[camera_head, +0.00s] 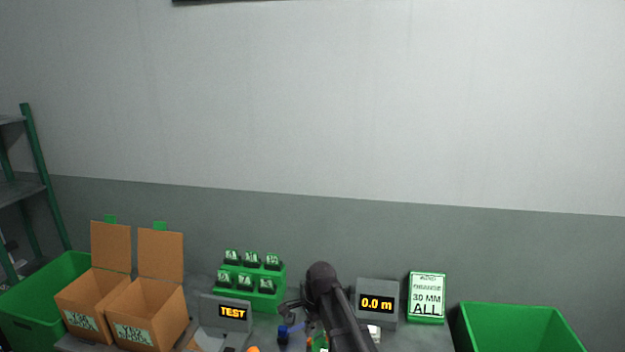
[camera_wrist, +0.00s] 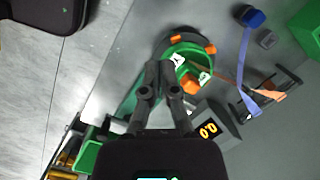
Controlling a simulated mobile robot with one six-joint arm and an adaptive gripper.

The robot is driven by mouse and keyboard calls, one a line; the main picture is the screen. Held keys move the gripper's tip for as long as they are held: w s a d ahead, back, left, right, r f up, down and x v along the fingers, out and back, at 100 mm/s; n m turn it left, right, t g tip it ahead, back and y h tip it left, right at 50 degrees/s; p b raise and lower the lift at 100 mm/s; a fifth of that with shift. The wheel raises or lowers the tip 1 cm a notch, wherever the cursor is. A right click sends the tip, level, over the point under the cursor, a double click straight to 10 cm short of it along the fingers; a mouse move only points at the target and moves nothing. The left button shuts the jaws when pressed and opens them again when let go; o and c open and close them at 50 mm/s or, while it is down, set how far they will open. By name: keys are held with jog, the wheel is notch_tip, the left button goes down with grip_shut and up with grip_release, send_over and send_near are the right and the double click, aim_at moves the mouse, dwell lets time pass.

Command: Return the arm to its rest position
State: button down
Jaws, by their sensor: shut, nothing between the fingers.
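My gripper (camera_wrist: 160,66) is shut and empty in the wrist view, its fingertips in front of a round green and orange fixture (camera_wrist: 190,52) on the grey table. Whether the fingers touch anything below cannot be told.
Green bins (camera_head: 520,330) stand at both sides. A blue strap (camera_wrist: 243,62) lies near the fixture.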

jog(key=s+d+f+n+h+b, duration=0.2)
jog(key=s+d+n, duration=1)
jog(key=d, duration=0.6)
jog(key=s, duration=0.2)
jog(key=shift+s+f+n+t, duration=0.15)
jog(key=shift+s+n+t, duration=0.15)
jog(key=shift+s, duration=0.1)
